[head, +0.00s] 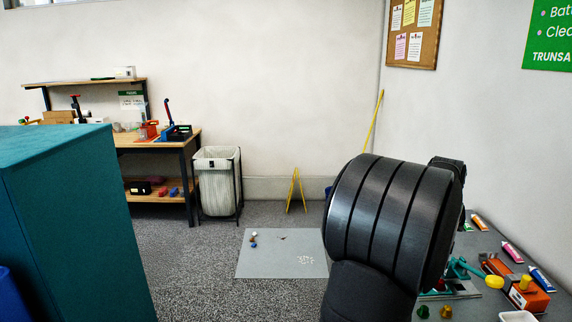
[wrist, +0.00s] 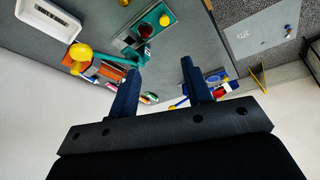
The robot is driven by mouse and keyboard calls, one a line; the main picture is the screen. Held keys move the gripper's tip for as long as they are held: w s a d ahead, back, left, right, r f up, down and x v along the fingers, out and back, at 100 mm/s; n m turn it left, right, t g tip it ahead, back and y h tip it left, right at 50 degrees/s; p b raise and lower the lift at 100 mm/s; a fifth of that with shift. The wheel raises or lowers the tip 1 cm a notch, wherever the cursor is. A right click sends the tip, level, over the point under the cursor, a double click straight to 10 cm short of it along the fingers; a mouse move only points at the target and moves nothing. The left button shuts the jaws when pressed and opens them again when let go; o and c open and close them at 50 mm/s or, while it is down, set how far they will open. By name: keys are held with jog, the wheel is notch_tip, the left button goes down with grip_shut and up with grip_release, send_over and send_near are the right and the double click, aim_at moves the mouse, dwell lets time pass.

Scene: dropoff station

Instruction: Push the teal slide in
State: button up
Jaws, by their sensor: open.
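A teal slide or bar (wrist: 118,60) shows in the wrist view, beside a yellow knob (wrist: 80,52). It lies close to the left fingertip in the picture; I cannot tell whether they touch. A teal-edged plate (wrist: 128,40) with a dark red round piece and a yellow one lies just above it. In the head view, teal parts (head: 462,268) lie on the grey table at the right, partly hidden by my arm. My gripper (wrist: 160,66) is open, with nothing between its two dark fingers. In the head view my own arm hides the fingers.
An orange block (head: 528,296) with a yellow cylinder stands near the slide. Several coloured tubes (head: 512,252) lie at the table's back. A white tray (wrist: 48,20) lies at the wrist view's upper left. Bare grey table (wrist: 195,28) shows to the plate's right.

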jog(key=c, duration=0.9)
jog(key=shift+a+f, duration=0.1)
jog(key=shift+f, duration=0.05)
grip_shut()
jog(key=w+a+f+n+h, duration=0.1)
jog(key=w+a+f+h, duration=0.1)
jog(key=w+a+f, duration=0.3)
jog(key=w+a+f+n+h, duration=0.1)
jog(key=a+f, duration=0.1)
jog(key=f, duration=0.5)
jog(key=x, duration=0.9)
jog(key=shift+s+a, duration=0.1)
jog(key=shift+s, duration=0.1)
jog(key=d, duration=0.1)
jog(key=d+f, duration=0.1)
jog(key=d, duration=0.1)
jog(key=shift+s+d, duration=0.1)
jog(key=shift+d+f, duration=0.15)
jog(key=shift+d, duration=0.35)
